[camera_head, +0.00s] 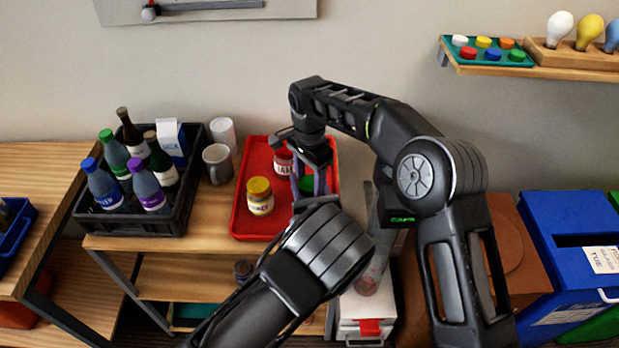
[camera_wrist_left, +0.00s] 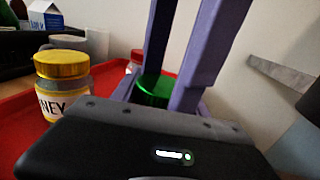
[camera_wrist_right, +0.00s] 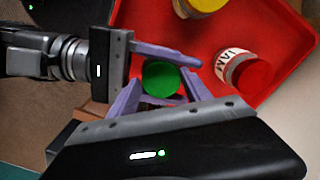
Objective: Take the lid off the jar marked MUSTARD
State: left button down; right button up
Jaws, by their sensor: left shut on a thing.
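The jar with a green lid (camera_wrist_right: 161,78) stands at the right of the red tray; its label is hidden, so I cannot read MUSTARD. The lid also shows in the left wrist view (camera_wrist_left: 154,90). My left gripper (camera_wrist_right: 183,84) reaches in from the side and is shut on this jar below the lid. My right gripper (camera_head: 307,182) points down from above. Its fingers stand apart on either side of the lid, which sits on the jar; contact is hard to tell. A yellow-lidded honey jar (camera_head: 260,197) and a red-lidded jam jar (camera_wrist_right: 242,70) stand nearby.
The red tray (camera_head: 243,222) lies on a wooden shelf. A black crate (camera_head: 135,222) of bottles and a milk carton stands left of it, with a grey mug (camera_head: 217,163) and white cup (camera_head: 223,133) between. A blue bin (camera_head: 565,230) stands at right.

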jog(key=shift+r, duration=2.3)
jog(key=shift+c, duration=0.3)
jog(key=shift+r+m, duration=1.7)
jog(key=shift+f, duration=4.05)
jog(key=shift+c, duration=0.4)
